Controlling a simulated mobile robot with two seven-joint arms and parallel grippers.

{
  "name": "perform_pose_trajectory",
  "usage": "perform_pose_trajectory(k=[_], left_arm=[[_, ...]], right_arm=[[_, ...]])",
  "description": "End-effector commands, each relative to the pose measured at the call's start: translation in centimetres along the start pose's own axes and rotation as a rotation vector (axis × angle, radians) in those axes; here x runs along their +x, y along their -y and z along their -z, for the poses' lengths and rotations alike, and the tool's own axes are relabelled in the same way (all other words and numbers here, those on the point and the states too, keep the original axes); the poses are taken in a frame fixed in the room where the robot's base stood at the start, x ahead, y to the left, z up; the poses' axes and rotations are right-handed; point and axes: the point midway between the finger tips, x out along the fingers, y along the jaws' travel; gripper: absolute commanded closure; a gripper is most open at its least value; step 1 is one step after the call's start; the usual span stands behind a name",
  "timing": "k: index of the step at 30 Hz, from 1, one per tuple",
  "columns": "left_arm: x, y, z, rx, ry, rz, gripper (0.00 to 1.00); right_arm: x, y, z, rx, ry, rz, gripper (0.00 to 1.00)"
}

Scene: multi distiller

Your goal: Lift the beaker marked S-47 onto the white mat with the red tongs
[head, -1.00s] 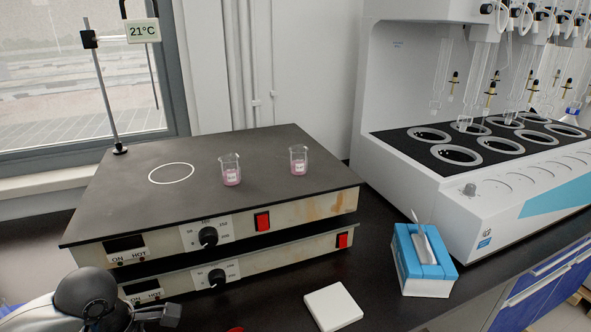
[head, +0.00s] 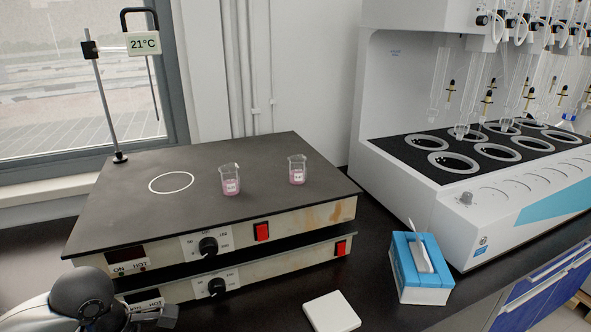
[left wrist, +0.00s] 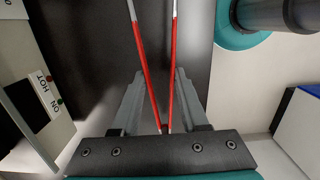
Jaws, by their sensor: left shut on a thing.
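Two small glass beakers with pink liquid stand upright on the black hot plate top (head: 130,210): a left beaker (head: 231,187) and a right beaker (head: 297,177). Each has a white label too small to read, so I cannot tell which is S-47. The white mat (head: 332,312) lies bare on the dark bench in front of the hot plate. My left gripper (left wrist: 160,78) is shut on the red tongs (left wrist: 150,85), whose two arms spread apart away from the gripper in the left wrist view. The tongs are hidden in the head view. My right gripper is not in view.
A blue and white tissue box (head: 422,290) stands right of the mat. The large white distiller (head: 465,200) fills the right side. A stand with a 21°C display (head: 143,42) rises behind the hot plate's left. The plate top around the beakers is clear.

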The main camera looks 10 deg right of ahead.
Motion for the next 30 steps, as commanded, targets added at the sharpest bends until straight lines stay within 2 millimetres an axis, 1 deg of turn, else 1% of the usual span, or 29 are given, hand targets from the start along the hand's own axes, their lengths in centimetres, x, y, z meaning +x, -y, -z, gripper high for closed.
perform_pose_trajectory(k=[1,6,9,13,18,20,30], left_arm=[[-1.3,-0.1,-0.1,0.000,0.000,-0.003,0.63],[-3.9,0.0,-0.4,0.001,0.001,-0.002,0.63],[-5.4,-0.1,-0.6,0.000,0.001,-0.002,0.63],[-7.3,0.0,-0.7,0.000,0.000,-0.002,0.63],[-9.5,0.0,-1.0,0.001,0.002,-0.002,0.63],[-9.8,0.0,-1.0,0.001,0.002,-0.002,0.63],[-9.6,0.0,-1.1,0.014,0.002,0.000,0.63]], right_arm=[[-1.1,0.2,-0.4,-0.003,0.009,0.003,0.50],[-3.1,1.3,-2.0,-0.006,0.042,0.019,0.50],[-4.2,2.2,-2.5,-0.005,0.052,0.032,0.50],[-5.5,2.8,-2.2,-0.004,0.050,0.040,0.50],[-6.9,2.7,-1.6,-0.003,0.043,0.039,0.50],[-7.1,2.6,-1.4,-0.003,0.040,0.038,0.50],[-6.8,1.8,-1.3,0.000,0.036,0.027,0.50]])
